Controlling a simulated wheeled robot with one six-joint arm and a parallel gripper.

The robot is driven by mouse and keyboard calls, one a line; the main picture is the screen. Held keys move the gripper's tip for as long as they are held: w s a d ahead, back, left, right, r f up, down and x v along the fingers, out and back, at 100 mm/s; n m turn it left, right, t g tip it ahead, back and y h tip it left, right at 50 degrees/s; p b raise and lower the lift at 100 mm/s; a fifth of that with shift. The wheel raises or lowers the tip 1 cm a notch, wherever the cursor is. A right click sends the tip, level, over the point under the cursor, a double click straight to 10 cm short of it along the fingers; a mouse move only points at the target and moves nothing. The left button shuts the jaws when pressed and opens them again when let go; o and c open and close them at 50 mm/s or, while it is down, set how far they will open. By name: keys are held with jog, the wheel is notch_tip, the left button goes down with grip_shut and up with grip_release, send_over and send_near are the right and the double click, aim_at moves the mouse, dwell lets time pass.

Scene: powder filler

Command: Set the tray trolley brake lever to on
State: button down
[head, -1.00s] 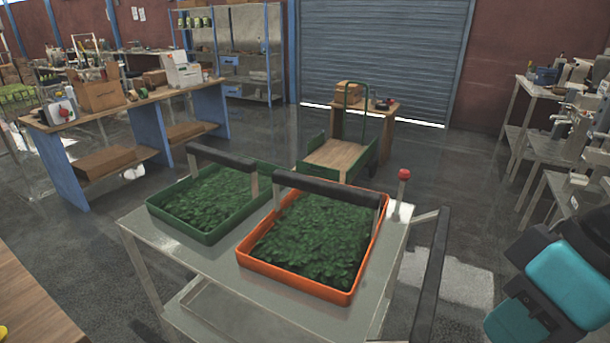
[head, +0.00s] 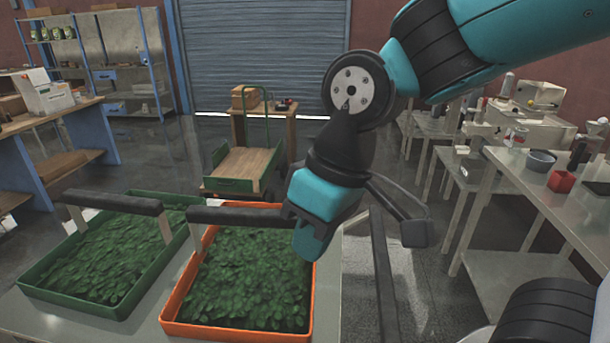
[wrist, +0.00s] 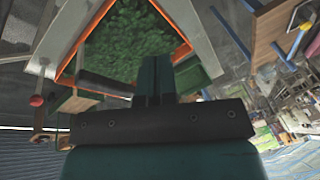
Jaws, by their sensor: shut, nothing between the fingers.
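The tray trolley (head: 328,300) is a grey metal cart with a black push handle (head: 383,270) on its right. It carries an orange tray (head: 312,300) and a green tray (head: 45,298), both full of green leaves. The brake lever shows in the wrist view as a red ball knob (wrist: 37,101) on a pale stem, left of my fingers. In the head view my arm hides it. My gripper (head: 308,240) is over the right part of the orange tray. Its fingers (wrist: 153,80) are shut, empty, and apart from the knob.
Black tray handles (head: 237,217) stand above the trays near my gripper. A green platform cart (head: 240,170) is behind the trolley. Metal benches (head: 500,190) with equipment line the right side. Floor is clear between them and the trolley.

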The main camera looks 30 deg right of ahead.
jog(key=w+d+f+m+t+h, duration=0.1)
jog(key=w+d+f+m+h, duration=0.15)
jog(key=w, duration=0.85)
jog(key=w+d+f+m+h, duration=0.1)
jog(key=w+d+m+h, duration=0.25)
jog(key=w, duration=0.75)
jog(key=w+d+f+m+t+h, duration=0.1)
jog(key=w+d+f+m+h, duration=0.15)
jog(key=w, duration=0.95)
jog(key=w+d+f+m, duration=0.1)
jog(key=d+f, duration=0.1)
jog(key=f, duration=0.1)
jog(key=w+d+f+m+h+p, duration=0.1)
jog(key=d+f, duration=0.2)
jog(key=f, duration=0.1)
jog(key=w+d+f+m+h, duration=0.1)
jog(key=d+f+m, duration=0.1)
jog(key=d+f, duration=0.1)
jog(key=shift+w+f+g+h+p, duration=0.3)
jog(key=shift+w+f, duration=0.1)
jog(key=shift+f, duration=0.2)
jog(key=shift+s+d+r+p, duration=0.15)
jog(key=shift+s+d+p, duration=0.15)
jog(key=shift+d, duration=0.25)
jog(key=shift+s+d+r+p, duration=0.1)
jog(key=shift+s+d+p, duration=0.15)
jog(key=shift+d, duration=0.3)
jog(key=shift+s+d+r+p, duration=0.2)
jog(key=shift+d+p, duration=0.15)
jog(key=shift+d, duration=0.2)
